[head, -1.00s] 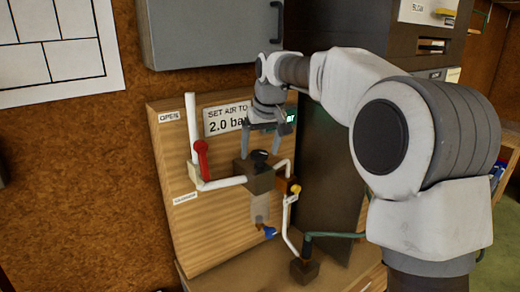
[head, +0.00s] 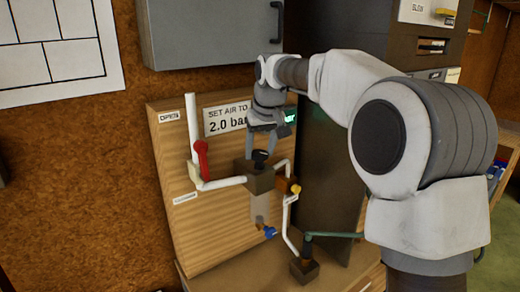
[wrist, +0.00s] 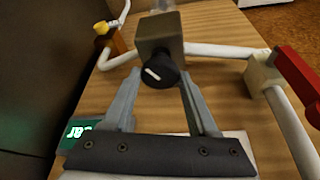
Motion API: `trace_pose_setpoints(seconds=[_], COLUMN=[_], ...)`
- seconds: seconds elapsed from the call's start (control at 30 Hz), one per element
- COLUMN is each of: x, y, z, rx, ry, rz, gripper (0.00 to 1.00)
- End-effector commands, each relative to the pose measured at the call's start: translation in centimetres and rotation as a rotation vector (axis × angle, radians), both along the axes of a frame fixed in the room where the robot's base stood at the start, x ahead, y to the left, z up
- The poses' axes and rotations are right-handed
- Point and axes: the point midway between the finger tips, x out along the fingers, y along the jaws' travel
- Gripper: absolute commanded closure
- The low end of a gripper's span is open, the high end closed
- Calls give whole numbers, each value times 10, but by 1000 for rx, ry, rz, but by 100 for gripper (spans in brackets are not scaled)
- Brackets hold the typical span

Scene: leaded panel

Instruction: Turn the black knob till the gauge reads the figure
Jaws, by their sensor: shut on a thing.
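The black knob (head: 260,157) sits on top of a brown-grey block (head: 254,178) in the pipework of a wooden panel. In the wrist view the knob (wrist: 160,71) shows a white pointer line. My gripper (head: 262,152) is shut on the knob from above, one finger on each side. The gauge is a green lit display (head: 290,115), mostly hidden behind my arm. In the wrist view the display (wrist: 82,130) shows only part of its lettering, and its number cannot be read. A sign (head: 224,118) says to set air to 2.0 bar.
A red lever (head: 201,158) stands on the white pipe left of the knob. A yellow knob (head: 295,188) and a blue part (head: 270,232) sit right of and below the block. A grey cabinet (head: 208,30) hangs above the panel.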

Motion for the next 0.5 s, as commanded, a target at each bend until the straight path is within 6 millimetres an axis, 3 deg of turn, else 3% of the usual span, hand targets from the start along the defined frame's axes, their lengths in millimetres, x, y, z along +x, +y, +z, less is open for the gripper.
trace_pose_setpoints(seconds=[0.27,0.5], x=[0,-1], y=[1,3], z=[2,2], rx=[-1,-1], ry=[0,0], rz=[-95,-282], gripper=[96,96])
